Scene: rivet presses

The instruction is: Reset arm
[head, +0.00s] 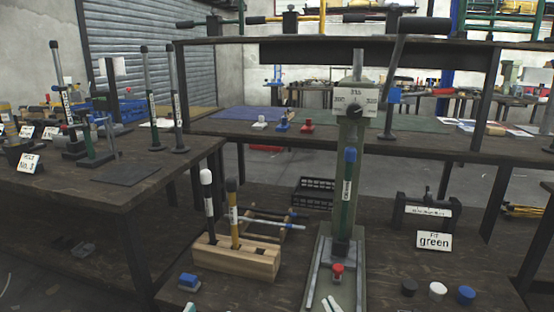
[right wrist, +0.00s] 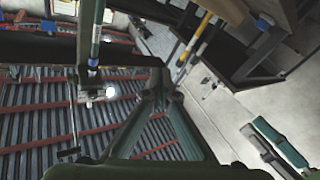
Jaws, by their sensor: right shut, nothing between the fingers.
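My right gripper (right wrist: 161,84) shows in the right wrist view, where its two grey-green fingers meet at their tips with nothing held between them. Beyond the tips are a slatted surface with red bars, a dark beam and several coloured rods, all apart from it as far as I can tell. In the head view I cannot make out the right gripper clearly. My left gripper is not in either view. A rivet press (head: 350,190) stands upright at the centre of the head view, with a dark lever raised at its top right.
A wooden block (head: 236,257) holds two upright handled tools left of the press. A "green" sign (head: 434,241) and several small caps are at its right. The left table (head: 130,185) bears upright tools and labels. Grey floor shows between the tables.

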